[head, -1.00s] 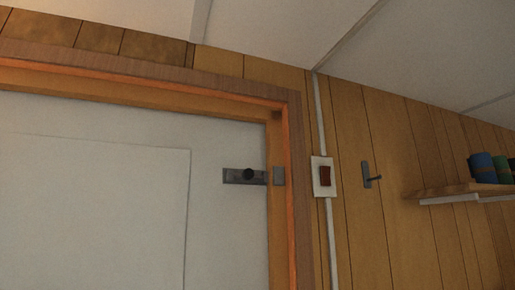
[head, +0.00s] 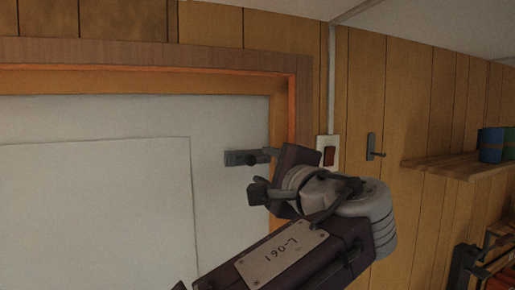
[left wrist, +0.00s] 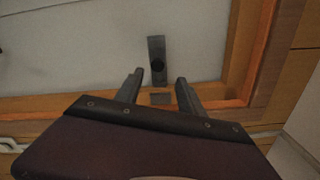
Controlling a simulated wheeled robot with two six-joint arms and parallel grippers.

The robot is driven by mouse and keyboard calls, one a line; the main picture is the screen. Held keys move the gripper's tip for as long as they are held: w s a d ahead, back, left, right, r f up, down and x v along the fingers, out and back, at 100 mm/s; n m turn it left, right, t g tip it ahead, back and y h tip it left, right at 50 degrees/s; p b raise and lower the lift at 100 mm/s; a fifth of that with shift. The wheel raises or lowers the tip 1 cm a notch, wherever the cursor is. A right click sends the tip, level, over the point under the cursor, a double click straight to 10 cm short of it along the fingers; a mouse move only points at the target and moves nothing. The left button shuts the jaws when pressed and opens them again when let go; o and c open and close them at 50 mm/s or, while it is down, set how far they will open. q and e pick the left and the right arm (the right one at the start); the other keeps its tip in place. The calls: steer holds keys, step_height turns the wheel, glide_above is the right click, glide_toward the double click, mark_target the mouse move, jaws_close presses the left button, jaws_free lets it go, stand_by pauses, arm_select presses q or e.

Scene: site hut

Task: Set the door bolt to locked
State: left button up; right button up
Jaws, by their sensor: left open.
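The door bolt (head: 235,158) is a grey metal plate with a dark round knob (head: 251,159), mounted on the pale door (head: 90,200) near its right edge. It also shows in the left wrist view (left wrist: 155,45). A small grey keeper (left wrist: 160,98) sits on the frame in line with it; a gap shows between plate and keeper, with no bar seen across it. My left gripper (head: 258,172) is open and empty, close in front of the bolt. In the left wrist view its fingertips (left wrist: 158,76) lie either side of the knob's line, with no contact visible. My right gripper is not in view.
The wooden door frame (head: 302,100) runs right of the bolt. Beyond it on the panelled wall are a switch (head: 329,155), a hook (head: 372,147) and a shelf (head: 450,166) with containers (head: 490,145). More items (head: 478,262) stand at the lower right.

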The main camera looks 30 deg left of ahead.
mark_target(253, 159)
arm_select(q)
steer(key=p+x, duration=0.4)
steer(key=x, duration=0.5)
steer(key=shift+d, duration=0.1)
steer(key=shift+w+a+f, duration=0.2)
steer(key=shift+w, duration=0.1)
steer(key=c, duration=1)
jaws_close()
steer(key=shift+r, duration=0.2)
